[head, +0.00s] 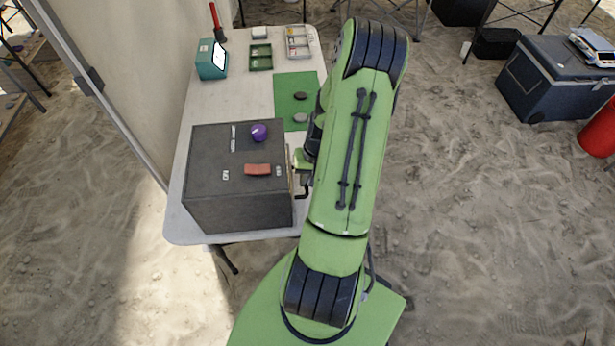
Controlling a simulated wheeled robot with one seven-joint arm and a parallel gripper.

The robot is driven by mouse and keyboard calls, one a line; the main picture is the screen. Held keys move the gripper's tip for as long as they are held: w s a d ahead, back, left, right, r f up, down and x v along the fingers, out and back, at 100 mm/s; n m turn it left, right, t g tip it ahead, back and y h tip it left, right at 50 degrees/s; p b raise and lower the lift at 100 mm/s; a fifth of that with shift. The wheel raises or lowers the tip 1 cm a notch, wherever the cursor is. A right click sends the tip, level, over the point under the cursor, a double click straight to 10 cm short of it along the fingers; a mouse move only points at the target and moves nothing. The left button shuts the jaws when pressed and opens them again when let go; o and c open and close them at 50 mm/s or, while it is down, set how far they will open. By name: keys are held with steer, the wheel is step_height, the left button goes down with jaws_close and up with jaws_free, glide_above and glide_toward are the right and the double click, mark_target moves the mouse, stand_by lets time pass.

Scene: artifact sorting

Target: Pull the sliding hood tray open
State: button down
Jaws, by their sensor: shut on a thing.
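The dark grey hood box (245,208) stands at the near end of the white table. Its right side faces my arm, and a thin light edge shows there, seemingly the front of the sliding tray (290,172). My gripper (301,167) is at that side of the box, partly hidden by my green arm. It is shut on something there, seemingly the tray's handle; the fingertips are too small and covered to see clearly. How far the tray stands out cannot be told. A purple ball (259,132) and a reddish block (257,169) are on top of the box.
A green mat (290,85) with dark and grey discs lies behind the box. A teal device (211,60), a green tray (261,57) and a grey tray (298,42) stand farther back on the table (235,100).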

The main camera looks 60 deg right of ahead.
steer(key=s+d, duration=0.9)
steer(key=s, duration=0.2)
steer(key=shift+d, duration=0.3)
steer(key=c, duration=1.2)
jaws_free()
steer(key=shift+o, duration=0.2)
steer(key=shift+r, duration=0.1)
step_height(320, 180, up, 15)
steer(key=s+d+p, duration=0.2)
steer(key=p, duration=0.1)
steer(key=shift+r, duration=0.15)
